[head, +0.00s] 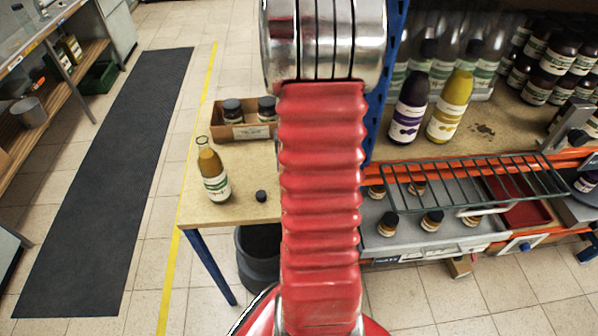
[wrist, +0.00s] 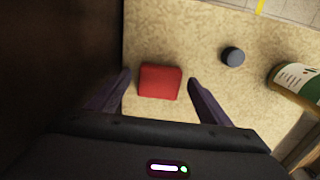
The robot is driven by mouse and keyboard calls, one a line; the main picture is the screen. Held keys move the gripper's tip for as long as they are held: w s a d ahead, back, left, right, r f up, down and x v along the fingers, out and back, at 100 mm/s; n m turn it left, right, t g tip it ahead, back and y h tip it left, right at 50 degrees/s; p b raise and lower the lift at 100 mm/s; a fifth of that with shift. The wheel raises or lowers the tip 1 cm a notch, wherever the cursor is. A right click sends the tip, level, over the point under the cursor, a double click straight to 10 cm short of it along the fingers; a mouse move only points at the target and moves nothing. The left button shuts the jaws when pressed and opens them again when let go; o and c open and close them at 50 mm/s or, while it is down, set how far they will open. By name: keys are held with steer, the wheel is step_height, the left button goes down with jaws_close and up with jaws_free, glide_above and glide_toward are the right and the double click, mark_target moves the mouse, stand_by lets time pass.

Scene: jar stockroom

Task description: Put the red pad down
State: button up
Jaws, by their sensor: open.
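The red pad (wrist: 160,82) shows in the wrist view, on the tan tabletop (wrist: 215,20). It lies between the two dark fingers of my gripper (wrist: 159,79). The gripper is open, and a gap shows on each side of the pad. In the head view the pad and my gripper are hidden behind my red arm.
A bottle of yellow-orange liquid (head: 213,172) and a dark cap (head: 261,196) stand on the table, right of the pad in the wrist view. A cardboard box with dark jars (head: 243,132) sits at the table's back. A shelf with bottles (head: 485,115) stands on the right.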

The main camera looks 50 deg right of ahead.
step_height(320, 180, up, 11)
steer(key=shift+r, duration=0.15)
stand_by(0.4)
steer(key=shift+a, duration=0.1)
stand_by(0.5)
steer(key=w+a+r+n+t, duration=0.1)
steer(key=a+r+n, duration=0.15)
steer(key=a, duration=0.65)
steer(key=w+a+r+n+t+h, duration=0.15)
steer(key=a+r, duration=0.25)
steer(key=a, duration=0.4)
steer(key=w+a+r+n+t, duration=0.1)
steer(key=a+r+n, duration=0.25)
steer(key=a, duration=0.55)
steer(key=s+a+r+n+t+y, duration=0.1)
steer(key=s+a, duration=0.3)
steer(key=a, duration=0.5)
steer(key=shift+s+a+r+n+t, duration=0.25)
steer(key=shift+s+a+n+t, duration=0.15)
steer(key=shift+n+t, duration=0.2)
steer(key=shift+y, duration=0.25)
steer(key=shift+c, duration=0.3)
